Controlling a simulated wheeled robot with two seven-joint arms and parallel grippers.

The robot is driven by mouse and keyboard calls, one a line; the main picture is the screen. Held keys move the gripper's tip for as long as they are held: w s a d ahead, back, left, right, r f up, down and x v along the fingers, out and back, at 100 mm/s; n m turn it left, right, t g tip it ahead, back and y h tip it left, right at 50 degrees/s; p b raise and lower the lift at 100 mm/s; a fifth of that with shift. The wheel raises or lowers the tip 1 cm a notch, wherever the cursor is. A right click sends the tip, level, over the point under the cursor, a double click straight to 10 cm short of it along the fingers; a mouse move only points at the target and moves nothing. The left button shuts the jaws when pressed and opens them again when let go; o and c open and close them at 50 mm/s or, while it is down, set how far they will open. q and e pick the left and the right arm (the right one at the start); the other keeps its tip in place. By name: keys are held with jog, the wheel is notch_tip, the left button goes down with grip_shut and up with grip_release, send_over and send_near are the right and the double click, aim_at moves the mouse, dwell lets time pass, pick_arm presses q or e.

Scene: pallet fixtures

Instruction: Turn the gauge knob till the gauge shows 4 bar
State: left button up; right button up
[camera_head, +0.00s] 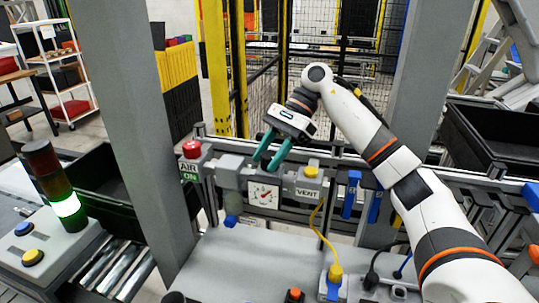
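The gauge (263,194) is a white square dial with a dark needle and a red mark, set in the grey air panel. Its numbers are too small to read. My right gripper (267,162) reaches down from above with its two teal fingers just over the gauge. The fingers stand a little apart, with their tips at the grey fitting above the dial. The gauge knob is not clearly visible, and I cannot tell whether the fingers grip it. My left gripper is not in view.
A red knob (191,149) with a green "AIR ON" label stands left of the gauge. A yellow "VENT" button (311,172) is at its right, above a yellow cable (318,222). A lit green lamp (67,206) stands at left. Grey posts flank the panel.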

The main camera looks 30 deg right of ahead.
jog(key=o, duration=0.3)
jog(key=shift+d, duration=0.1)
jog(key=shift+d+r, duration=0.25)
jog(key=b+v, duration=0.1)
jog(key=v, duration=0.4)
jog(key=shift+r, duration=0.15)
jog(key=p, duration=0.3)
send_near(269, 154)
jog(key=shift+v, duration=1)
jog(key=shift+s, duration=0.1)
